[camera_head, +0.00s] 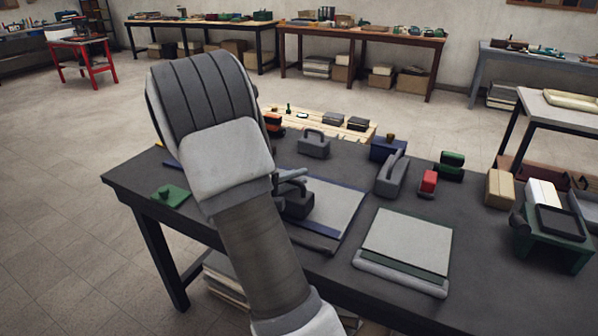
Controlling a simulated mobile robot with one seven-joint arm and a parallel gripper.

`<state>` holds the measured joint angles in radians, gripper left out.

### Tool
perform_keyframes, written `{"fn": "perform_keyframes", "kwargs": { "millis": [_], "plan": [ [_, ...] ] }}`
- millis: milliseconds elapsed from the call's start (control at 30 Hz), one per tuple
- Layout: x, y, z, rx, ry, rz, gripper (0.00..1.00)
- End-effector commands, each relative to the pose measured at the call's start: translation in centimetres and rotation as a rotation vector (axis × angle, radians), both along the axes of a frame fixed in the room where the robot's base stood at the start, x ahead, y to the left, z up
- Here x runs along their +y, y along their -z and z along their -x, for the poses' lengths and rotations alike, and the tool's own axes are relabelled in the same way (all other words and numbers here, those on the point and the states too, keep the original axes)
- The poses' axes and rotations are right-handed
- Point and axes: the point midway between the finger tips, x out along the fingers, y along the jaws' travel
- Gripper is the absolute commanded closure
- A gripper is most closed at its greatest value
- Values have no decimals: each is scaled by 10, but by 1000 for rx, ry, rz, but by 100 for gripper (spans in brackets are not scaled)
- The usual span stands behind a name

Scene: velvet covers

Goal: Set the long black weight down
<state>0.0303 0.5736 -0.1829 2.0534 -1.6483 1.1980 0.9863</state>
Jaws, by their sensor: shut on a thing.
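My grey arm reaches over the dark table (470,205) from the bottom of the view and covers much of its left side. My gripper (290,184) shows just right of the wrist, partly hidden by it. It is shut on the long black weight (298,206), a dark block seen partly behind my arm. The weight is over the left part of a grey board with blue edges (338,205). I cannot tell whether it touches the board.
A grey handled weight (313,144) stands behind, and a taller grey handled block (391,174) stands right. A pale pad with a green strip (408,241) lies nearer. A red block (428,182), a tan box (499,189) and a green stand (553,245) are further right. A green piece (170,195) lies left.

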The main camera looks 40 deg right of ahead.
Motion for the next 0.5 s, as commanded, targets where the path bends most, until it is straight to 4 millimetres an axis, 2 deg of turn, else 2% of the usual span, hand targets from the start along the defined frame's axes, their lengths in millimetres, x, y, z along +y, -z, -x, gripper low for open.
{"fn": "perform_keyframes", "kwargs": {
  "millis": [100, 500],
  "plan": [
    [-1, 8, 0, -3, 1, 7, 100],
    [-1, 11, -1, -4, 0, 7, 100]
  ]
}}
